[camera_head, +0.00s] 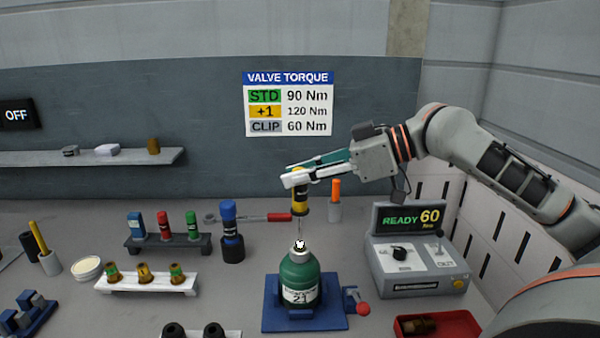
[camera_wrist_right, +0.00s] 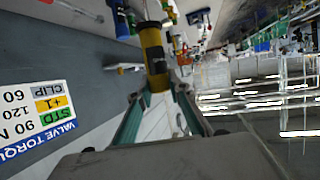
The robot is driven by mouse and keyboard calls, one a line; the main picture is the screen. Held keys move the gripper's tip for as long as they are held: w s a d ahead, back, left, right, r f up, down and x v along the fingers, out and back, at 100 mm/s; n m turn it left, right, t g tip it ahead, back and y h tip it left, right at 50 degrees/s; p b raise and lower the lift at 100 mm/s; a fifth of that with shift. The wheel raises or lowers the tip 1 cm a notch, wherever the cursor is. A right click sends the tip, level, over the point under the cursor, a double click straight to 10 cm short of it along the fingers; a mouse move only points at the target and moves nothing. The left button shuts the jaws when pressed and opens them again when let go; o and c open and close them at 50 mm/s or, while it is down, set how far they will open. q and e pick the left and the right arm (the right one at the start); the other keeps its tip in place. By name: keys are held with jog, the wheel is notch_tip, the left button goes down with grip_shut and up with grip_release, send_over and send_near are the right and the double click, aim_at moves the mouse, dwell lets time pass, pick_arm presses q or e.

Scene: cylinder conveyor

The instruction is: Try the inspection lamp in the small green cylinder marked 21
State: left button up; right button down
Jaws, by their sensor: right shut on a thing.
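The small green cylinder (camera_head: 299,278), marked 21, stands upright in a blue holder (camera_head: 272,318) with a red-knobbed clamp at its right. Its neck (camera_head: 300,246) points up and has a pale top. My right gripper (camera_head: 297,178) is above it, shut on the yellow and black inspection lamp (camera_head: 300,199). The lamp also shows between the fingers in the right wrist view (camera_wrist_right: 153,52). It hangs nearly upright, and its thin rod (camera_head: 299,233) reaches down to the neck. I cannot tell whether the rod's tip is inside. My left gripper is not in view.
Right of the holder stand a grey console (camera_head: 418,268) reading READY 60 and a red tray (camera_head: 440,326). To the left are a dark rack of coloured tools (camera_head: 170,243), a blue-black bottle-like tool (camera_head: 231,235) and a white rack of brass valves (camera_head: 150,283).

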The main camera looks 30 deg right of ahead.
aim_at(300, 198)
jog(key=shift+f, duration=0.25)
dwell(0.3)
jog(key=shift+f+b, duration=0.6)
jog(key=shift+b, duration=0.1)
jog(key=shift+f, duration=0.3)
jog(key=shift+f+b, duration=1.25)
jog(key=shift+f, duration=0.3)
jog(key=shift+r, duration=0.15)
dwell(0.4)
